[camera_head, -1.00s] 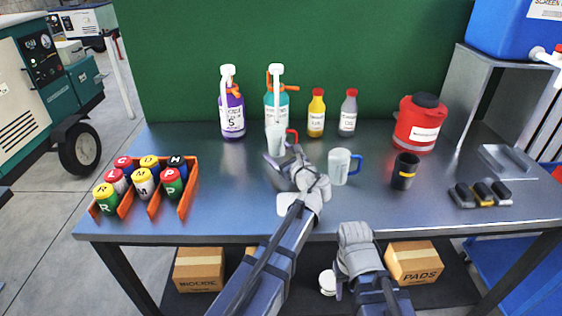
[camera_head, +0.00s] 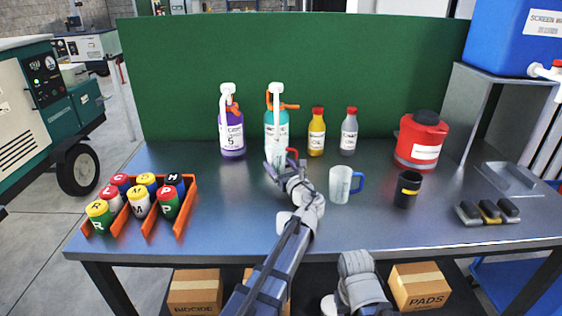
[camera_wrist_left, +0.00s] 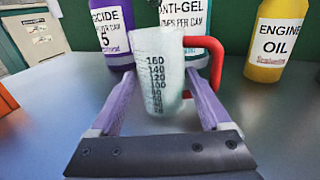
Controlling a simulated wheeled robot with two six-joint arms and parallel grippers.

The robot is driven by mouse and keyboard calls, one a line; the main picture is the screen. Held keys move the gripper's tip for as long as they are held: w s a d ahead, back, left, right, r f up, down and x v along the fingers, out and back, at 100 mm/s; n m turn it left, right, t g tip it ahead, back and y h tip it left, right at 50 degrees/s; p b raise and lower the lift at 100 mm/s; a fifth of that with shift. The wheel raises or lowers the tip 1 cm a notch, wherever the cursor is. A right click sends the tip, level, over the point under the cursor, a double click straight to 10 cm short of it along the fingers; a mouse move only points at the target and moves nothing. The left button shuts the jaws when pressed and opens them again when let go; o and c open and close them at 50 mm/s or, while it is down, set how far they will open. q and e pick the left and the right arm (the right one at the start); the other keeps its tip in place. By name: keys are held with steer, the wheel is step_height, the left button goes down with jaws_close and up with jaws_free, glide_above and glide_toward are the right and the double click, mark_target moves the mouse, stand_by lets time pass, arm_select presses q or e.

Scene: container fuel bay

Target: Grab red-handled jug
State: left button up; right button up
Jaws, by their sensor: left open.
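The red-handled jug is a clear measuring jug with dark scale marks. In the left wrist view the jug (camera_wrist_left: 157,75) stands upright between the fingers, its red handle (camera_wrist_left: 205,62) on the right. In the head view the jug (camera_head: 277,154) is partly hidden by my left gripper, with a bit of red handle showing at its right. My left gripper (camera_head: 279,167) is open, with its fingers (camera_wrist_left: 160,100) on both sides of the jug; I cannot tell whether they touch it. My right gripper (camera_head: 356,262) is low at the table's front edge, its fingertips not clear.
A blue-handled jug (camera_head: 340,184) and a black cup (camera_head: 407,189) stand to the right. Behind are a purple bottle (camera_head: 231,130), a teal bottle (camera_head: 270,122), a yellow bottle (camera_head: 316,134) and a grey bottle (camera_head: 349,133). An orange rack (camera_head: 187,205) holds several cans at left.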

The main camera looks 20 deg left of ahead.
arm_select(q)
steer(key=x, duration=0.5)
steer(key=shift+w+d+r, duration=0.1)
steer(key=shift+w, duration=0.05)
jaws_close()
stand_by(0.4)
steer(key=shift+r, duration=0.2)
